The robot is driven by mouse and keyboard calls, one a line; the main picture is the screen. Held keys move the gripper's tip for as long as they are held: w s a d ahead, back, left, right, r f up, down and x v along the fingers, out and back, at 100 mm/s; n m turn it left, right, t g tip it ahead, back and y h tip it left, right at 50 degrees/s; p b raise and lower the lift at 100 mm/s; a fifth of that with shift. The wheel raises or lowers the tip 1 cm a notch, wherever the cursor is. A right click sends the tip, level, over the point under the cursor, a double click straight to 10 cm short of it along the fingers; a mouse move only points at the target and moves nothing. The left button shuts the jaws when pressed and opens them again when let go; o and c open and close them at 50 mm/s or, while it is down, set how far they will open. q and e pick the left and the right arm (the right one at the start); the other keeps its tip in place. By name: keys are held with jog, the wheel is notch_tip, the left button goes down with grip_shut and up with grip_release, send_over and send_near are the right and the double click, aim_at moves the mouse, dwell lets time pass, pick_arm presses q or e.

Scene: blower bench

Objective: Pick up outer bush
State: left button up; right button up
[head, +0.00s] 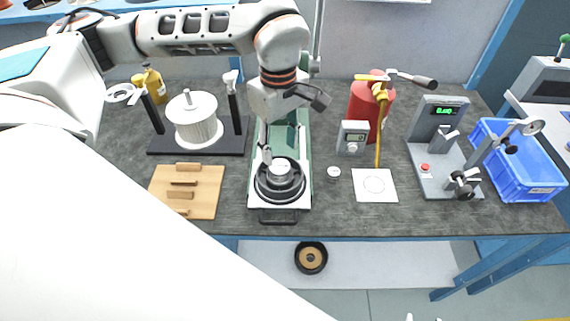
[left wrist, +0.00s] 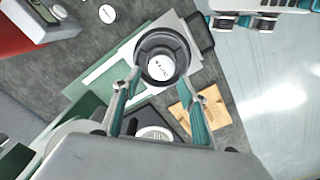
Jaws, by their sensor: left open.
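A black round flanged ring (head: 279,181), which looks like the outer bush, sits on the pale front end of the green stand (head: 304,150). It has a white disc in its middle. The ring (left wrist: 144,50) also shows in the left wrist view, just beyond my fingertips. My left gripper (head: 275,152) points down at the ring in the head view. In the left wrist view my left gripper (left wrist: 162,82) is open, its teal fingers apart with nothing between them. I cannot tell whether a fingertip touches the ring. Part of my right gripper (left wrist: 262,17) seems to show at the top edge there.
A gauge (head: 352,138), a white card (head: 375,185), a grey tester (head: 436,125) and a blue crate (head: 515,190) are to the right. Another black ring (head: 311,245) lies on the lower shelf.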

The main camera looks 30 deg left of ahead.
aim_at(280, 166)
pick_arm(q)
jog(key=shift+s+f, duration=0.1)
jog(key=shift+f, duration=3.4)
jog(key=c, duration=1.2)
jog(key=shift+r, duration=0.1)
